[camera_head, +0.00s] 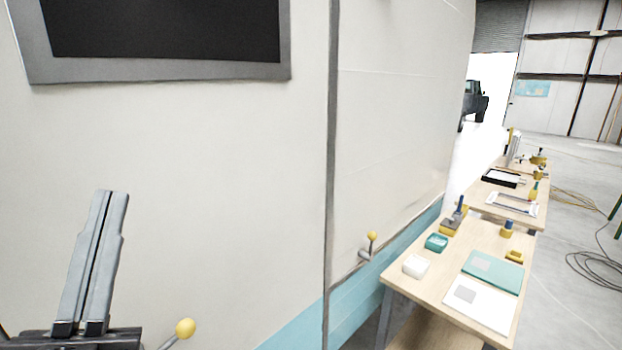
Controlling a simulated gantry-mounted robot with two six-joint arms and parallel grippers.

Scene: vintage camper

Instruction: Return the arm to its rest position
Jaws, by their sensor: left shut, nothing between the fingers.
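My left gripper (117,194) shows at the lower left of the head view. Its two grey fingers are together, pointing up, with nothing between them. It stands in front of the cream camper wall (190,160); I cannot tell how far from it. A yellow-knobbed lever (185,328) shows just right of the gripper's base, its lower part cut off by the frame edge. My right gripper is not in view.
A second yellow-knobbed lever (371,237) sticks out from the wall. A dark window (165,70) is above. Workbenches (420,290) with boxes, tools and sheets stand at right. Cables (595,268) lie on the grey floor at far right.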

